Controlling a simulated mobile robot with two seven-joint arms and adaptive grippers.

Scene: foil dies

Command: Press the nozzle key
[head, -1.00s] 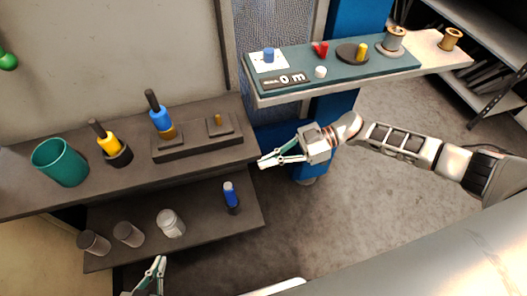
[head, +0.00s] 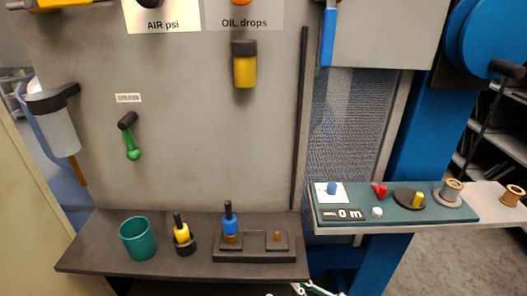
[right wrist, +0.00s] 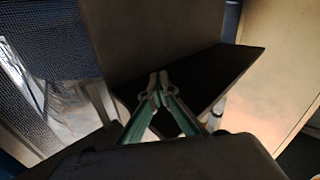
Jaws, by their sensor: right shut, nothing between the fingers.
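No key in view carries a readable nozzle label, so I cannot tell which control it is. On the teal control panel (head: 345,226) at the right of the head view are a blue button (head: 333,188) on a white plate, a small white button (head: 377,212), a red knob (head: 380,190) and a yellow knob (head: 417,199) on a dark disc. My right gripper (head: 298,287) barely shows at the bottom edge, below and left of the panel. In the right wrist view its fingertips (right wrist: 159,82) meet, empty, with a dark shelf beyond. My left gripper is out of view.
A dark shelf (head: 110,262) holds a teal cup (head: 138,238), a yellow bottle (head: 182,233) and a blue bottle (head: 229,219) in a dark block. Spools (head: 451,190) stand at the panel's right. A green-handled lever (head: 131,146) is on the wall.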

